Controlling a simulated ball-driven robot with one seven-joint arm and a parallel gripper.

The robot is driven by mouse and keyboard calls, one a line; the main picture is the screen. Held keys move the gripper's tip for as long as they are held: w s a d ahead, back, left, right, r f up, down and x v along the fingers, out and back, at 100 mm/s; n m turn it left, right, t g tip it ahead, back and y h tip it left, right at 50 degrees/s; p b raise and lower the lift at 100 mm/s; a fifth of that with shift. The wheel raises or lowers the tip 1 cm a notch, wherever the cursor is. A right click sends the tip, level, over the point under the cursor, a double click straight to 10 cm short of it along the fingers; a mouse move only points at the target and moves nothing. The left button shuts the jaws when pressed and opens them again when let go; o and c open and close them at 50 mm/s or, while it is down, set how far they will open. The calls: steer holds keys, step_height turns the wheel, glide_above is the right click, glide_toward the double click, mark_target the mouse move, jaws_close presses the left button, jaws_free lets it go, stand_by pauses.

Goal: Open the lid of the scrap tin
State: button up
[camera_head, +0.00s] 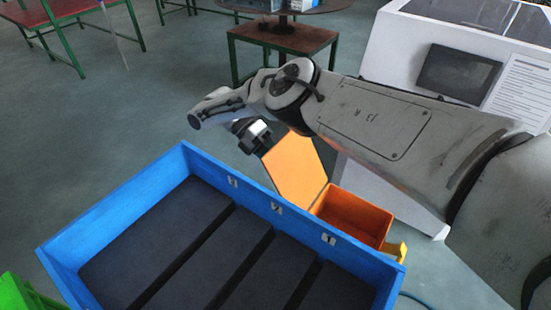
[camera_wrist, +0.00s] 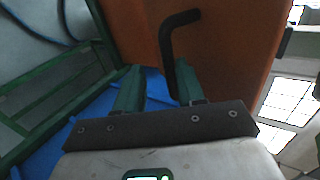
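The orange scrap tin (camera_head: 370,219) stands beyond the right end of the blue crate, with its inside showing. Its orange lid (camera_head: 297,172) stands raised and tilted at the tin's left side. My gripper (camera_head: 260,146) is at the lid's upper left edge, partly hidden by my arm. In the wrist view the lid (camera_wrist: 232,48) looks brown-orange and carries a bent black handle (camera_wrist: 168,50). The two green fingers of my gripper (camera_wrist: 158,88) are apart, with the handle's lower end between them, close to the right finger. I cannot tell whether they touch.
The blue crate (camera_head: 115,208) with dark panels in it fills the front. A white cabinet (camera_head: 400,45) with a dark screen stands behind my arm at right. A green-legged table (camera_head: 285,37) stands at the back. The grey floor at left is mostly clear.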

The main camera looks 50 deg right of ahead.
mark_target(288, 158)
steer(key=r+p, duration=0.1)
steer(key=r, duration=0.1)
steer(key=s+r+p, duration=0.1)
steer(key=r, duration=0.1)
steer(key=shift+a+r, duration=0.1)
steer(key=shift+r, duration=0.1)
steer(key=s+r, duration=0.2)
steer(key=s+a+r+p, duration=0.1)
steer(key=r, duration=0.1)
steer(key=shift+s+r, duration=0.25)
steer(key=shift+s, duration=0.15)
steer(key=s+a+r, duration=0.1)
steer(key=s, duration=0.2)
steer(key=s+a+r, duration=0.1)
steer(key=s, duration=0.1)
steer(key=s+a+r, duration=0.1)
steer(key=s+r, duration=0.1)
steer(key=s, duration=0.1)
steer(key=shift+s, duration=0.3)
steer(key=shift+c, duration=0.2)
